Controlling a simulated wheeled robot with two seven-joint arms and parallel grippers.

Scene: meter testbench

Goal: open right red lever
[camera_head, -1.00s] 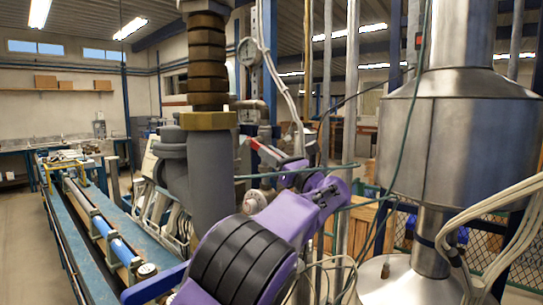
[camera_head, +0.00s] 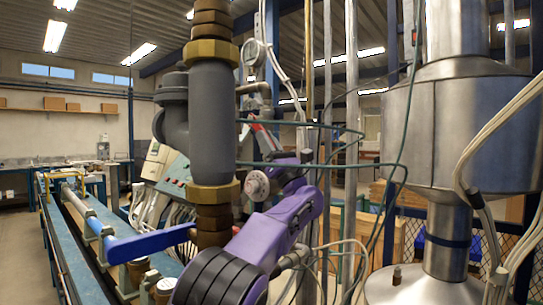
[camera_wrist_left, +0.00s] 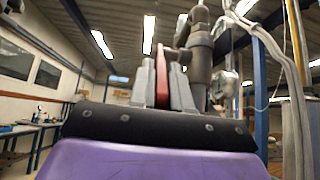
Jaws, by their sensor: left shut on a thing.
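The red lever (camera_head: 264,136) shows as a short, narrow red piece beyond the thick grey pipe, in the middle of the head view. My left gripper (camera_head: 257,130) is at it, at the end of the purple arm that rises from the bottom. In the left wrist view the red lever (camera_wrist_left: 163,82) stands upright between the two grey fingers of my left gripper (camera_wrist_left: 161,88), which are shut on it. The fingers hide part of the lever. My right gripper is not in view.
A thick grey pipe (camera_head: 212,120) with brass fittings stands close, left of my arm, with a blue handle (camera_head: 150,243) low on it. A large steel vessel (camera_head: 450,140) is at the right. Thin green tubes (camera_head: 300,166) cross near the gripper. Open floor lies at far left.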

